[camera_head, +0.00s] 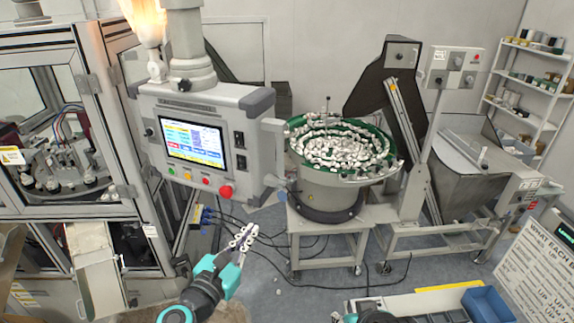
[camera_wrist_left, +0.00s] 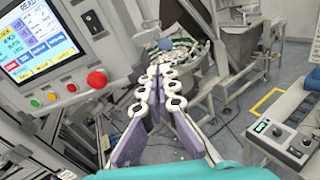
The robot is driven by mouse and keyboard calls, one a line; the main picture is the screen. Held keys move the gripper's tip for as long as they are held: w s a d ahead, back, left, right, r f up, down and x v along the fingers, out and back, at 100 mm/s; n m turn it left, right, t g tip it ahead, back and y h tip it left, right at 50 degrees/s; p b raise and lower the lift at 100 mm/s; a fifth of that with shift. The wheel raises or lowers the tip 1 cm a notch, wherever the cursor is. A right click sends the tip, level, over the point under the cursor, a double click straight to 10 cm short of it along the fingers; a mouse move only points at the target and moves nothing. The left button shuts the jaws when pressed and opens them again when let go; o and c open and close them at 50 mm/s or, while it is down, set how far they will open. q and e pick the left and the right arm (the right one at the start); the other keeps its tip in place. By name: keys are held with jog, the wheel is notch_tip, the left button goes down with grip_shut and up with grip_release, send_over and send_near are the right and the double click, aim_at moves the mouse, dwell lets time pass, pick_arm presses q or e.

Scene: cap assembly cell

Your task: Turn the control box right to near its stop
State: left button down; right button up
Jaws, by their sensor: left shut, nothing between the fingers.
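The control box (camera_head: 258,104) is a grey panel hanging from a thick column. Its lit screen (camera_head: 195,142) faces me, turned slightly to the right in the picture. Below the screen are small coloured buttons and a red mushroom button (camera_head: 226,191). My left gripper (camera_head: 246,232) is below the box's right end, shut and empty, with no visible contact. In the left wrist view the fingers (camera_wrist_left: 158,76) are together, and the box (camera_wrist_left: 118,36) fills the upper left. My right gripper is not seen.
A bowl feeder (camera_head: 338,192) full of white parts stands on a low stand to the right. A framed machine (camera_head: 88,211) stands at the left. A blue bin (camera_head: 489,303) lies at the lower right. Cables cross the floor below the box.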

pick_arm(q)
jog(key=r+n, duration=0.2)
jog(key=p, duration=0.2)
send_near(280, 186)
jog(key=x, duration=0.7)
jog(key=shift+f, duration=0.15)
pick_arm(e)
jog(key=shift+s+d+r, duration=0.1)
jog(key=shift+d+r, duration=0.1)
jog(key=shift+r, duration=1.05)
